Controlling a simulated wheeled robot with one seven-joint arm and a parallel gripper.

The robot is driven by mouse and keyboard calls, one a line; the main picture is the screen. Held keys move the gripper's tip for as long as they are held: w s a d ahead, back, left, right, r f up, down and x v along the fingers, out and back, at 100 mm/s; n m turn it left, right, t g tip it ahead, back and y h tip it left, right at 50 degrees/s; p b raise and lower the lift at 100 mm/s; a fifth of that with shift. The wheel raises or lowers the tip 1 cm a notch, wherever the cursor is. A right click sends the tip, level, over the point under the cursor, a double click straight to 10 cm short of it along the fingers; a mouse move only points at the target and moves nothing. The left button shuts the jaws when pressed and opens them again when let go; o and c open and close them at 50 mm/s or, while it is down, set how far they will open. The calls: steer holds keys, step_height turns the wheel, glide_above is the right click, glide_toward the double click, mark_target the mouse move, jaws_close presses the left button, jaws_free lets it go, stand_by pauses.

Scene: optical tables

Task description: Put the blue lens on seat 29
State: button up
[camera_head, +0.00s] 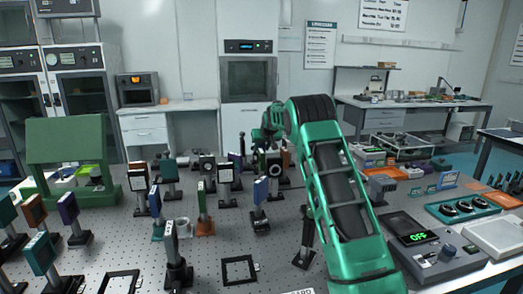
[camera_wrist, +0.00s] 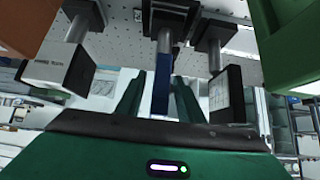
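In the wrist view a blue plate-like optic (camera_wrist: 161,88) on a grey post is seen edge-on between the two fingers of my gripper (camera_wrist: 160,98). The fingers stand apart with a gap on each side of it. In the head view my gripper (camera_head: 273,122) is at the back of the optical table, partly hidden by my arm. Blue mounted optics also stand at the centre (camera_head: 261,189) and further left (camera_head: 155,199). I cannot tell which one is between the fingers. Seat 29 cannot be picked out; no seat number is readable.
Many post-mounted optics crowd the perforated table (camera_head: 215,250). Black square frames lie flat at the front (camera_head: 240,284) and front left (camera_head: 120,273). A green stand (camera_head: 70,145) is at left. Neighbouring optics flank my fingers closely.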

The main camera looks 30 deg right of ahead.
steer(key=v, duration=1.2)
stand_by(0.3)
